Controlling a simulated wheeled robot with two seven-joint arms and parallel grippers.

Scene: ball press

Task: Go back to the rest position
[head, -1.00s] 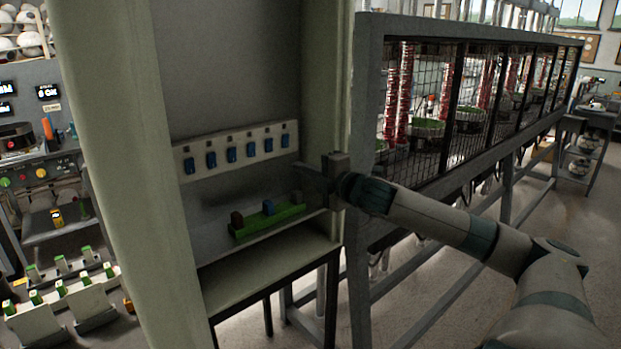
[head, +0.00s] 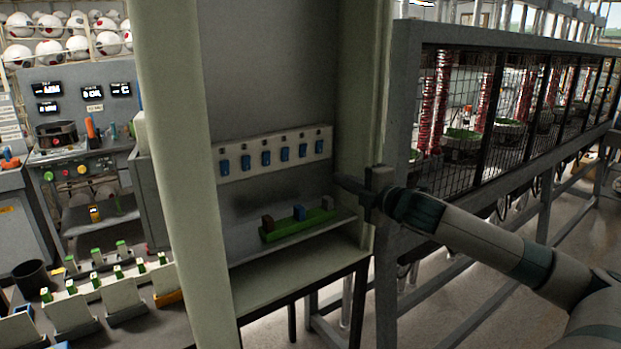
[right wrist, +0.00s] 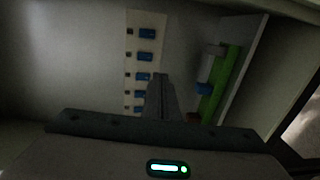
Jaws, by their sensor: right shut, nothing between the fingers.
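My right gripper (head: 345,183) reaches in from the right in the head view, at the right side of the open grey cabinet. Its fingers (right wrist: 161,95) are shut and empty in the right wrist view, pointing toward the cabinet's back wall. They are to the right of a white switch strip (head: 240,157) with several blue switches. A green block holder (head: 280,233) stands on the shelf below, with a brown block (head: 267,223), a blue block (head: 299,212) and a grey block (head: 327,202). The holder also shows in the right wrist view (right wrist: 229,70). My left gripper is not seen.
A pale cabinet post (head: 175,150) stands left of the opening. A mesh-fronted frame (head: 405,110) runs along the right, close to my right arm. A control panel (head: 75,172) and a bench with several white card stands (head: 75,315) are at the left.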

